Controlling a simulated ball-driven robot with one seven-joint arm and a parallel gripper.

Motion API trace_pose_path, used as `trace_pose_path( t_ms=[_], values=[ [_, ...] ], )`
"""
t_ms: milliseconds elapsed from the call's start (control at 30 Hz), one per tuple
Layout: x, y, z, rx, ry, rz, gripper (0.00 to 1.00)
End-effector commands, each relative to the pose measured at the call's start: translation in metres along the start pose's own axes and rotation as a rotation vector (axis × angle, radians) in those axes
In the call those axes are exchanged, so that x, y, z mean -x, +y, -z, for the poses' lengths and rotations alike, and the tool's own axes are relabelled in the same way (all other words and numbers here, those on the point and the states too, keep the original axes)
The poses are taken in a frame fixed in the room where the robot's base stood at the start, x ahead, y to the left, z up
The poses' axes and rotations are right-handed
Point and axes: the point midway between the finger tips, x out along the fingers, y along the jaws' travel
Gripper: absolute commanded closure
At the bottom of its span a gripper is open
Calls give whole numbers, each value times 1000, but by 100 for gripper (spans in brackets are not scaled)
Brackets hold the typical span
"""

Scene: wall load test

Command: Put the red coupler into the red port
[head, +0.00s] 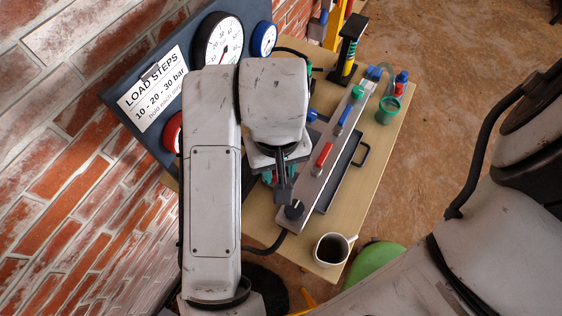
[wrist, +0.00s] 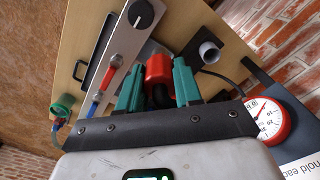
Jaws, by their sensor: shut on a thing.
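My gripper (wrist: 158,78) has teal fingers that stand on both sides of the red coupler (wrist: 158,67) and are shut on it in the wrist view. A dark part shows below the coupler between the fingers. The grey valve panel (wrist: 148,47) lies just left of the gripper, with a black knob (wrist: 141,13), a red lever (wrist: 114,67) and a blue lever (wrist: 95,107). In the head view the panel (head: 309,187) runs across the bench, and my arm hides most of the gripper and the coupler. I cannot make out the red port in either view.
A mug of dark liquid (head: 331,250) stands at the bench's near edge. A green cup (head: 388,112) stands at the far right. The gauge board (head: 150,65) leans at the brick wall. A pale cylinder (wrist: 209,52) sits right of the gripper in the wrist view.

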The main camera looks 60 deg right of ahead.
Motion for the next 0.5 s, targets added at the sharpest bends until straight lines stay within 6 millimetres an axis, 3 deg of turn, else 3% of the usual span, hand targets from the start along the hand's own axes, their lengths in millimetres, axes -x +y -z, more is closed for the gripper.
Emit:
trace_pose_path(
  t_ms=[500],
  values=[
    [1, -2, 38, 0, 1, 0, 97]
  ],
)
